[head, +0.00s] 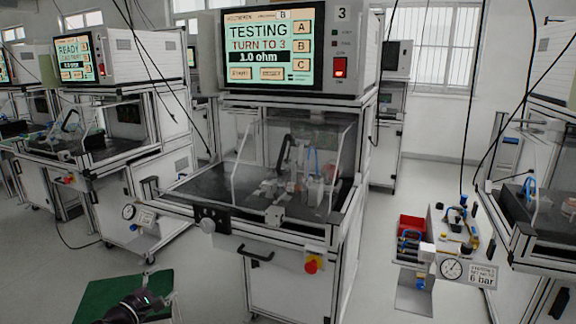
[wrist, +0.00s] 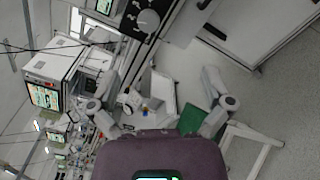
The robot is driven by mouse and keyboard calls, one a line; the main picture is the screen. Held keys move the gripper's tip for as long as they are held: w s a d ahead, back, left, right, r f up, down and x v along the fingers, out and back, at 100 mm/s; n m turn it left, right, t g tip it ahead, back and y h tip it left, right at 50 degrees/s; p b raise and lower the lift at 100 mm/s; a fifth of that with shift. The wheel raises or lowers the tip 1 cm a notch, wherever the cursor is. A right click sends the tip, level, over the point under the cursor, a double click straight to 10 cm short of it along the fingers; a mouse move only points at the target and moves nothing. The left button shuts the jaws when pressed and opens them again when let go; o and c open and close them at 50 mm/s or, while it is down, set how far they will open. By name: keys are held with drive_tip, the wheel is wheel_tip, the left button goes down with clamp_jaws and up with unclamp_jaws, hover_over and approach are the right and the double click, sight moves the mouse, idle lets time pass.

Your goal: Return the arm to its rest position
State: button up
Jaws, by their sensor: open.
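My gripper (head: 136,306) shows as a dark shape at the bottom left of the head view, in front of a green surface (head: 100,299). It is open, and I see nothing held in it. It is well apart from the middle test station (head: 262,255). The wrist view is tilted and looks across the room.
The middle station's screen (head: 269,48) reads TESTING, TURN TO 3, 1.0 ohm. A clear cover (head: 240,168) stands over its work area. A left station's screen (head: 75,60) reads READY. A red bin (head: 411,225) and a gauge (head: 452,269) stand at right.

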drive_tip(key=w+d+f+m+g, duration=0.2)
drive_tip(key=d+f+m+g, duration=0.15)
drive_tip(key=d, duration=0.55)
drive_tip(key=w+d+f+m+g+h, duration=0.1)
drive_tip(key=d+f+m+g, duration=0.2)
drive_tip(key=d, duration=0.6)
drive_tip(key=w+d+f+m+g, duration=0.25)
drive_tip(key=d+f, duration=0.25)
drive_tip(key=d, duration=0.4)
drive_tip(key=s+d+f+m+g+y, duration=0.4)
drive_tip(key=s+d+m, duration=0.15)
drive_tip(key=d, duration=0.55)
drive_tip(key=s+d+f+m+g+y, duration=0.35)
drive_tip(key=s+d+m, duration=0.2)
drive_tip(key=d, duration=0.45)
wheel_tip(320, 180, up, 26)
drive_tip(key=p, duration=2.5)
drive_tip(key=shift+s+d, duration=0.1)
